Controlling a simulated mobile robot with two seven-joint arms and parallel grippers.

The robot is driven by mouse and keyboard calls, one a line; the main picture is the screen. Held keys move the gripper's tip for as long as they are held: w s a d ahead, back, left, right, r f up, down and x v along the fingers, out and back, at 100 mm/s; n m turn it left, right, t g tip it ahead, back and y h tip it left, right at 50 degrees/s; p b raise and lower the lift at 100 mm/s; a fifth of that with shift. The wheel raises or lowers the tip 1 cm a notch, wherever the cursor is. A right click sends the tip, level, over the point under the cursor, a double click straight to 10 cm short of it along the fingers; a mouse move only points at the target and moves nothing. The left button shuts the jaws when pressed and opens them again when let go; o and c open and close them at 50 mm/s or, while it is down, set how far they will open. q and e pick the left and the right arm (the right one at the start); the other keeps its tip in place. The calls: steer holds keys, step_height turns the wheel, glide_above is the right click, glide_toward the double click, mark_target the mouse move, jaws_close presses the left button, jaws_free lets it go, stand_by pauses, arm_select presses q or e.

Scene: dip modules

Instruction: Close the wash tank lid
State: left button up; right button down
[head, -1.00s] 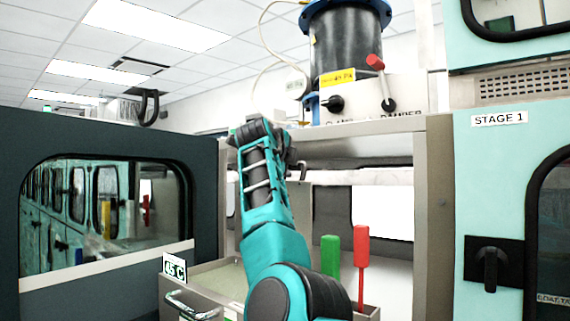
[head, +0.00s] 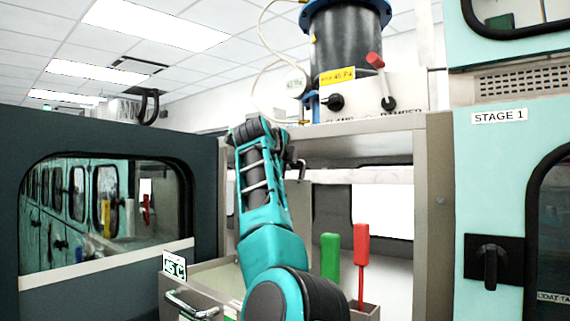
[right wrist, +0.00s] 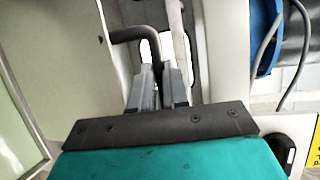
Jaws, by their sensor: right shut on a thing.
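The wash tank (head: 232,272) is the steel box at the lower centre of the head view, with a "45 C" label on its front. Its top looks open at the left; my right arm covers much of the rest. My right gripper (right wrist: 160,88) is shut on a dark bent handle (right wrist: 134,34) in the right wrist view. A pale panel (right wrist: 88,55) lies beside the handle; I cannot tell for sure that it is the lid. In the head view the gripper's fingertips are hidden behind my arm. My left gripper is out of view.
A green-handled tool (head: 330,257) and a red-handled tool (head: 361,255) stand upright right of my arm. A steel frame post (head: 433,220) and a Stage 1 cabinet (head: 490,190) bound the right. A dark windowed panel (head: 120,145) bounds the left. A black cylinder (head: 348,45) stands above.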

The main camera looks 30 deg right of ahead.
steer(key=s+a+f+n+t+h+b, duration=0.1)
steer(key=s+a+f+t+h+b, duration=0.1)
steer(key=a+b, duration=0.2)
steer(key=s+a+f+n+t+h+b, duration=0.2)
steer(key=a+b, duration=0.3)
steer(key=a, duration=0.3)
steer(key=shift+s+a+t, duration=0.2)
steer(key=shift+s+t, duration=0.2)
steer(key=shift+s, duration=0.15)
steer(key=c, duration=1.1)
jaws_free()
